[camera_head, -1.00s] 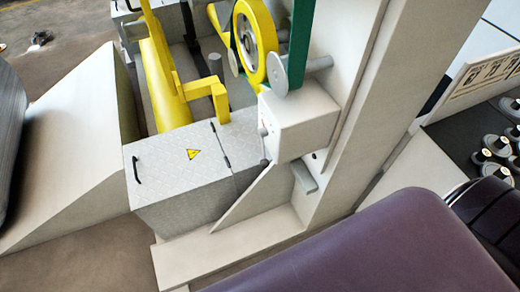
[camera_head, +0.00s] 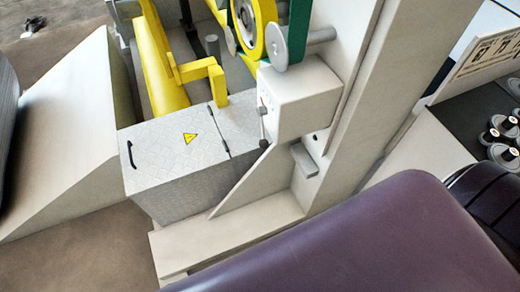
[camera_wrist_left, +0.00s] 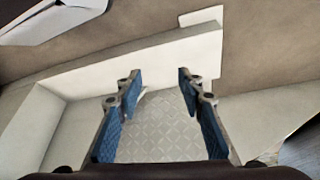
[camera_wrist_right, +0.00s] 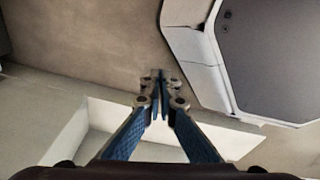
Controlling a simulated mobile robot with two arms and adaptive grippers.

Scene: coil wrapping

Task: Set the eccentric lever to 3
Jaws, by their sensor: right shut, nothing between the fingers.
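A white box (camera_head: 298,98) on the machine column carries a small knob (camera_head: 262,110) on its left face, with a dark pin-like part (camera_head: 265,142) below it. I cannot tell which part is the eccentric lever, and no number scale is readable there. My left gripper (camera_wrist_left: 158,78) is open and empty in the left wrist view, above a patterned metal plate (camera_wrist_left: 160,125). My right gripper (camera_wrist_right: 158,75) is shut and empty in the right wrist view, over brown floor and a pale frame. Neither gripper shows in the head view.
A metal cabinet (camera_head: 175,155) with a warning sign stands left of the box. Yellow bars (camera_head: 165,80) and a yellow wheel (camera_head: 247,28) are behind it. Several spools (camera_head: 500,135) are at the right. My purple arm cover fills the lower right.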

